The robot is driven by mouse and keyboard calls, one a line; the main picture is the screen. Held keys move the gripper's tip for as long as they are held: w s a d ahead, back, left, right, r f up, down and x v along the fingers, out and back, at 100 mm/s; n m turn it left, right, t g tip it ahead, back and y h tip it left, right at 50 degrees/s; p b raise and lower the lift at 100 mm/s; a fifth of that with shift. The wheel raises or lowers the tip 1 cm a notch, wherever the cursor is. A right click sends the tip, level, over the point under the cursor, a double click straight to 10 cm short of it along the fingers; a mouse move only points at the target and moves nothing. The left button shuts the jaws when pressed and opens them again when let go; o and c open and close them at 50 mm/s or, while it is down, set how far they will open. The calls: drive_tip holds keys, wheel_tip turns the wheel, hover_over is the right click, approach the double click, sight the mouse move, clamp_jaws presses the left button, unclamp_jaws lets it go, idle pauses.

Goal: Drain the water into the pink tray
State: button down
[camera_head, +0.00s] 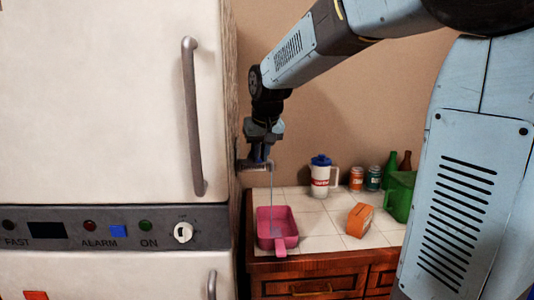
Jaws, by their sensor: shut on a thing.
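The pink tray (280,239), with a short handle towards the front, sits on the white tiled counter near its front left corner. A faucet (257,164) sticks out above the tray, beside the fridge. A thin stream of water (271,188) falls from its spout down into the tray. My gripper (261,146) is at the top of the faucet, shut on what looks like its handle. The fingertips and the handle are small and partly hidden by the gripper body.
A white fridge (110,110) with a control panel fills the left side. On the counter stand a white pitcher (321,180) with blue lid, an orange box (359,219), cans (356,179), green bottles (405,161) and a green container (399,197). My arm covers the right side.

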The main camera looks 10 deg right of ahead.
drive_tip(key=shift+r, duration=0.1)
drive_tip(key=c, duration=1.1)
unclamp_jaws()
drive_tip(key=shift+w, duration=0.1)
drive_tip(key=shift+d, duration=0.1)
drive_tip(key=v, duration=1.3)
drive_tip(key=shift+d+r, duration=0.1)
drive_tip(key=shift+r, duration=0.15)
